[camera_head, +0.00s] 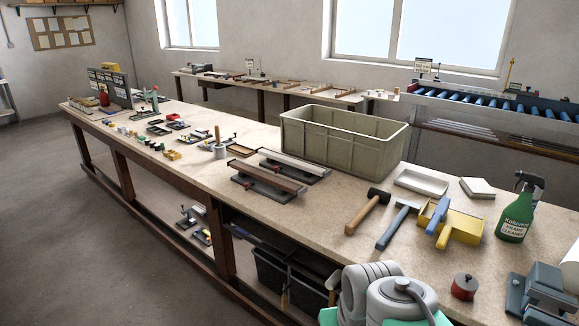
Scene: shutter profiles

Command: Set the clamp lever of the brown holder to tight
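The brown holder (266,180) lies on the workbench left of the middle, a long brown profile on a dark grey base. A similar holder with a pale profile (295,163) lies just behind it to the right. The clamp lever of the brown holder is too small to make out, so I cannot tell its setting. My grey and teal arm links show at the bottom edge. My gripper is not in view.
A large olive crate (345,150) stands behind the holders. To the right lie a mallet (368,212), a blue-handled tool (397,226), a yellow box (462,226), a green spray bottle (519,212) and a vise (545,296). The bench (300,222) is bare in front of the mallet.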

